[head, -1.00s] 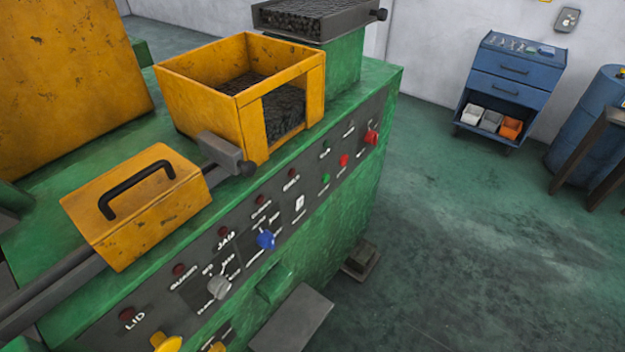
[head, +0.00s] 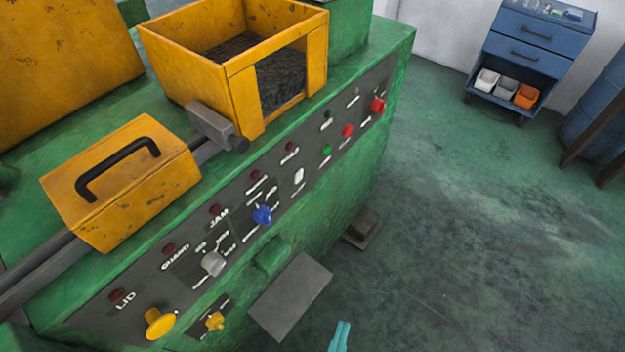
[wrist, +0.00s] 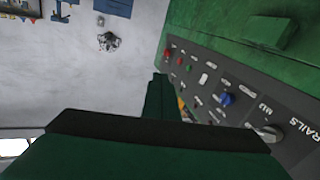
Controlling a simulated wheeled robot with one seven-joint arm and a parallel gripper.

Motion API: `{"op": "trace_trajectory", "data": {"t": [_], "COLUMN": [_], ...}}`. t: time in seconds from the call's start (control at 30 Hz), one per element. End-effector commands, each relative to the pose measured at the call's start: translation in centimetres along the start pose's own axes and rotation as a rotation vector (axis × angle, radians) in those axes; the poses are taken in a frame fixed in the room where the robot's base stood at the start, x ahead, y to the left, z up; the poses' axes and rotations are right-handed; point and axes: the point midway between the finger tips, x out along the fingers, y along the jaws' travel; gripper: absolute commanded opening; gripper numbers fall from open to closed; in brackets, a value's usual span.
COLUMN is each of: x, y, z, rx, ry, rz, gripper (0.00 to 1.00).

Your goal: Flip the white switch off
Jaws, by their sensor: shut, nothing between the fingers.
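The white switch (head: 299,176) is a small rocker on the dark control panel (head: 232,236) of the green machine, between the blue knob and the green button. It also shows in the wrist view (wrist: 204,79). I cannot tell its on or off position. My gripper (head: 340,338) shows as a teal tip at the bottom edge of the head view, over the floor. It is below and right of the switch, well apart from it. In the wrist view my gripper (wrist: 160,86) is shut and empty, left of the panel.
The panel also has a blue knob (head: 262,214), a grey knob (head: 213,263), a yellow knob (head: 160,323), a green button (head: 327,149) and red buttons. A grey plate (head: 290,297) juts out below the panel. A blue cabinet (head: 531,52) stands at the back right. The floor in front is clear.

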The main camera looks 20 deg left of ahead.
Motion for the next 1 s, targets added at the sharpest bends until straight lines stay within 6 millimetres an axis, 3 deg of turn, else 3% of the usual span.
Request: {"op": "trace_trajectory", "data": {"t": [0.1,0.3,0.5,0.8,1.0], "x": [3.5,7.8,11.5,17.2,21.4], "y": [0.1,-1.1,-3.0,-5.4,-5.2], "z": [-2.5,-6.2,-8.7,-9.2,-8.1], "rx": [-0.096,-0.27,-0.459,-0.767,-0.97], "ry": [0.194,0.484,0.729,0.984,1.058], "rz": [-0.003,-0.052,-0.144,-0.366,-0.553], "gripper": [0.0,0.0,0.0,0.0,0.0]}}
